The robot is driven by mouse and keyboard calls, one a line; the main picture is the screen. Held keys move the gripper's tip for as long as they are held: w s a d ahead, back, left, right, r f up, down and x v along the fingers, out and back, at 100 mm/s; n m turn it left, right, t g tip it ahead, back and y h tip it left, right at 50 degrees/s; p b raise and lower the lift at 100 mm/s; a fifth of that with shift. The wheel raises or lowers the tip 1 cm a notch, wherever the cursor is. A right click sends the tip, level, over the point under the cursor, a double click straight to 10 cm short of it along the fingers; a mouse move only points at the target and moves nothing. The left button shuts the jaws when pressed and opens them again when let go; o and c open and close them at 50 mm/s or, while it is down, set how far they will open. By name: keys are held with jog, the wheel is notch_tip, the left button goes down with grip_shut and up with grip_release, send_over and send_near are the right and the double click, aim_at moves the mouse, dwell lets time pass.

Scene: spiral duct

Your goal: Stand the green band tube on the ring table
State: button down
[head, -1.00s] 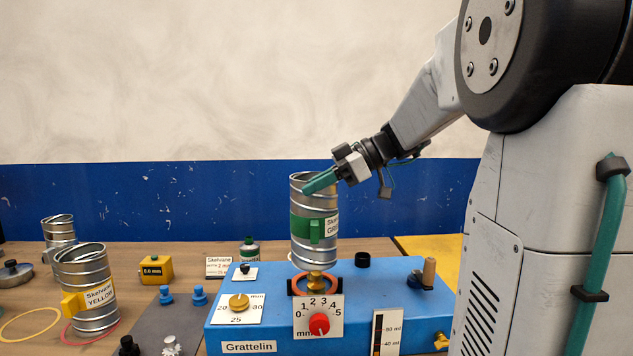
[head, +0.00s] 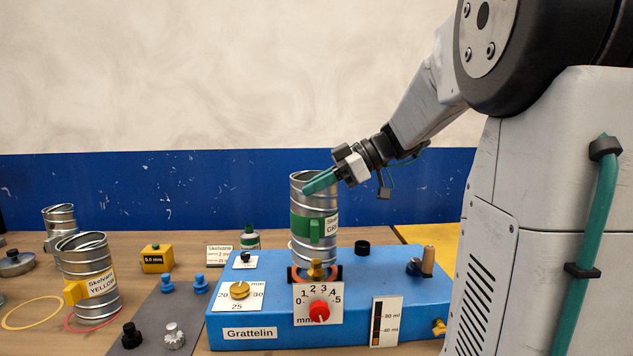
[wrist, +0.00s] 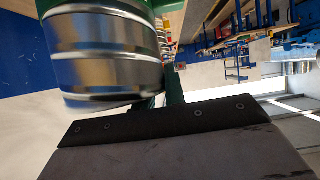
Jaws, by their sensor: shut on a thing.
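The green band tube (head: 314,245) is a ribbed silver cylinder with a green band and a white label. It stands upright above the blue Grattelin unit (head: 380,285). My gripper (head: 320,182) is shut on its upper rim, coming in from the right. The tube also fills the upper left of the wrist view (wrist: 105,55). Its lower end is just over an orange-red ring (head: 334,273) behind a brass fitting (head: 316,268), which I take for the ring table. The fitting partly hides the contact area, so I cannot tell whether the tube touches it.
A yellow-labelled tube (head: 88,280) stands at the left in a red ring, another silver tube (head: 60,225) behind it. On the unit are a dial with a red knob (head: 319,311), a brass knob (head: 239,290) and a wooden-handled part (head: 428,262). A yellow block (head: 157,258) stands behind.

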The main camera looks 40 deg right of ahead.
aim_at(327, 195)
jog(key=shift+f, duration=1.75)
jog(key=c, duration=1.4)
grip_release()
jog(key=v, duration=0.7)
jog(key=shift+s+d+r, duration=0.2)
jog(key=shift+d+r, duration=0.05)
